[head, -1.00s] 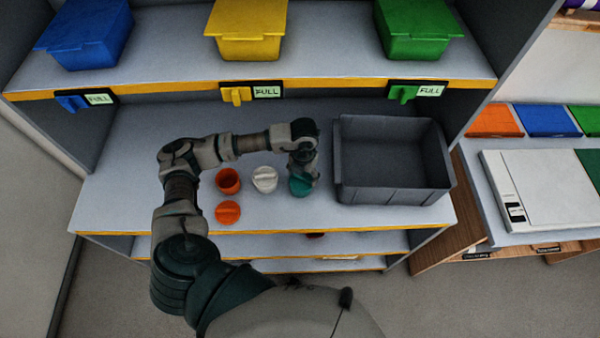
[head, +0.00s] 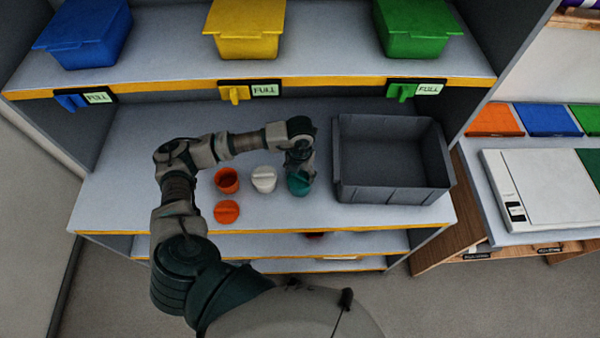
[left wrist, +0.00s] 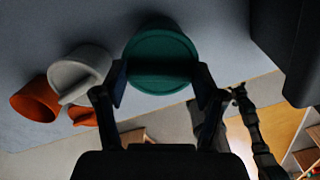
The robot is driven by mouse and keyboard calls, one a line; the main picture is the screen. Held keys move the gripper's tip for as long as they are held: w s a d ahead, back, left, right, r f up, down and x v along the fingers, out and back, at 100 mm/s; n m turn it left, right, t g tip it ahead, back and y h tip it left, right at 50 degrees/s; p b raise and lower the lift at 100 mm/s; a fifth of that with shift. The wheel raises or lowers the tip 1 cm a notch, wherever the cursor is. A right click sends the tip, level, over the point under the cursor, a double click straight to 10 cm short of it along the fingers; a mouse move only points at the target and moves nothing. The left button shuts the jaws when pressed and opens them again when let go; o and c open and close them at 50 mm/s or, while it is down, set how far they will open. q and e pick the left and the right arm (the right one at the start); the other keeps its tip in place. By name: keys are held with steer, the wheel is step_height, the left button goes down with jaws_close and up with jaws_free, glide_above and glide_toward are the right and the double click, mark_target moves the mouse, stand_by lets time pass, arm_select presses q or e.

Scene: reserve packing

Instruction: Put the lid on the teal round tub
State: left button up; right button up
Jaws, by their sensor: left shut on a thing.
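The teal round tub (head: 299,187) stands on the shelf's work surface, right of a white tub, with my left gripper (head: 300,174) right above it. In the left wrist view, the teal lid (left wrist: 160,76) shows as a round face with a dark ridge across it. The lid lies over the tub's mouth, and the tub's wall (left wrist: 160,27) shows behind it. I cannot tell whether the lid is fully seated. My right gripper is not in view.
A white lidded tub (head: 264,180) and an open orange tub (head: 227,181) stand to the left. An orange lid (head: 227,212) lies in front. A grey crate (head: 390,196) stands close on the right. Blue, yellow and green bins are on the upper shelf.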

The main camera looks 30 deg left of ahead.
arm_select(q)
steer(key=shift+d, duration=0.1)
steer(key=shift+a, duration=0.4)
steer(key=shift+a+f, duration=0.15)
steer(key=shift+a, duration=0.25)
steer(key=shift+d, duration=0.2)
steer(key=shift+d+b, duration=0.3)
steer(key=shift+d, duration=0.15)
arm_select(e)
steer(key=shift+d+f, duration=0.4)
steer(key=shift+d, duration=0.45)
arm_select(q)
steer(key=shift+d, duration=0.1)
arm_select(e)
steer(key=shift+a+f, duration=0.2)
